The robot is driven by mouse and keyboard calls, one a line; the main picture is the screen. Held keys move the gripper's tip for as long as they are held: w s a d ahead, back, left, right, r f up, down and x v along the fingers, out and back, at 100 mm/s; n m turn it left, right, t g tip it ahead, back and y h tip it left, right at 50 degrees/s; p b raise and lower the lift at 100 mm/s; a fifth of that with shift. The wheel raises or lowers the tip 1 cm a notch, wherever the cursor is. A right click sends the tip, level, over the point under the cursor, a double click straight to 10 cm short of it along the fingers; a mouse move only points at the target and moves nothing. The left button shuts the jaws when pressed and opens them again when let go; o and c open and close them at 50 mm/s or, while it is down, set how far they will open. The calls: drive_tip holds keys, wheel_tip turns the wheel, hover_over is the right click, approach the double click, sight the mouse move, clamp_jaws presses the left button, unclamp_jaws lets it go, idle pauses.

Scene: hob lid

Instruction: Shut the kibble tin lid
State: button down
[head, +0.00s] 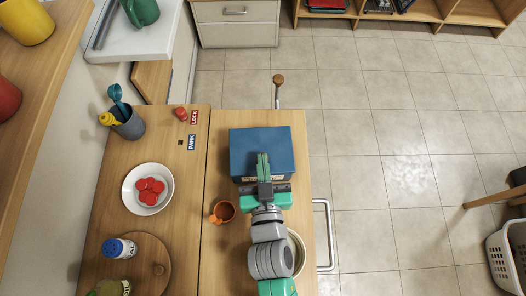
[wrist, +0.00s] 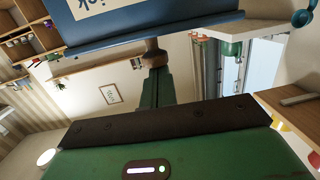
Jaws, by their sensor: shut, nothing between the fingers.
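The blue kibble tin (head: 250,140) is a box on the wooden counter, its broad blue upper face toward the head camera. How far its lid stands open I cannot tell. My gripper (head: 263,157) is shut and empty, its green fingers over the tin's near edge in the head view. In the wrist view the blue tin (wrist: 150,30), with a pale lettered label, fills the top. A brown knob (wrist: 155,54) shows just below its edge, at the tips of my green fingers (wrist: 155,75). Whether they touch it is unclear.
A terracotta cup (head: 225,211) stands left of my arm, and a pale round container (head: 298,250) is partly hidden by it. A plate (head: 131,192) of red discs and a utensil pot (head: 130,126) stand farther left. A wooden-knobbed rod (head: 278,80) rises beyond the tin.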

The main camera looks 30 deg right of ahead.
drive_tip(key=shift+s+a+f, duration=0.1)
drive_tip(key=shift+s+f, duration=0.05)
drive_tip(key=shift+f, duration=0.65)
wheel_tip(320, 180, up, 5)
drive_tip(key=p, duration=0.3)
drive_tip(key=shift+p, duration=0.35)
drive_tip(key=s+a+f, duration=0.3)
drive_tip(key=s+a, duration=0.1)
drive_tip(key=s, duration=0.4)
drive_tip(key=shift+f+b, duration=0.2)
drive_tip(key=shift+b, duration=0.2)
drive_tip(key=shift+s, duration=0.1)
